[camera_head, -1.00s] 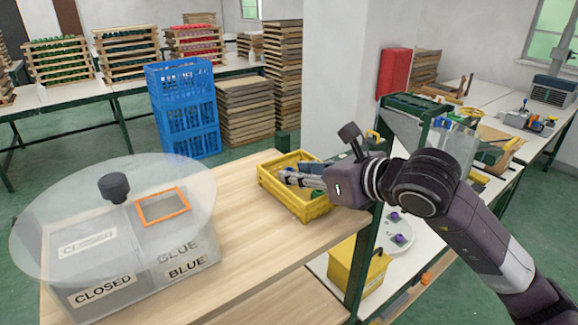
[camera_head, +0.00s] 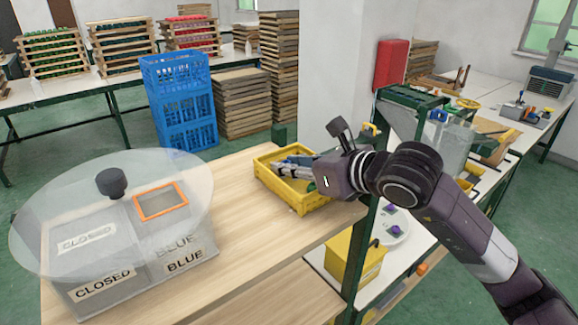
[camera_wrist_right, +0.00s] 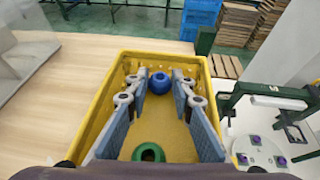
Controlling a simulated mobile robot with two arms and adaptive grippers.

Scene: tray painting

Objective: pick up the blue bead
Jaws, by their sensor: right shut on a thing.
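The blue bead (camera_wrist_right: 160,83) is a round bead with a hole, near the far end of the yellow bin (camera_wrist_right: 82,130) in the right wrist view. My right gripper (camera_wrist_right: 160,76) reaches into the bin, and its two fingertips are shut on the blue bead from both sides. In the head view the right gripper (camera_head: 287,165) is low inside the yellow bin (camera_head: 296,203), and the bead cannot be made out there. I cannot tell whether the bead touches the bin floor. My left gripper is not in view.
A green bead (camera_wrist_right: 148,153) lies at the near end of the bin. A grey box (camera_head: 130,240) with a clear round disc, an orange-framed opening and BLUE and CLOSED labels stands at left. The wooden tabletop (camera_head: 245,235) between is clear. A green post (camera_head: 362,250) stands right.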

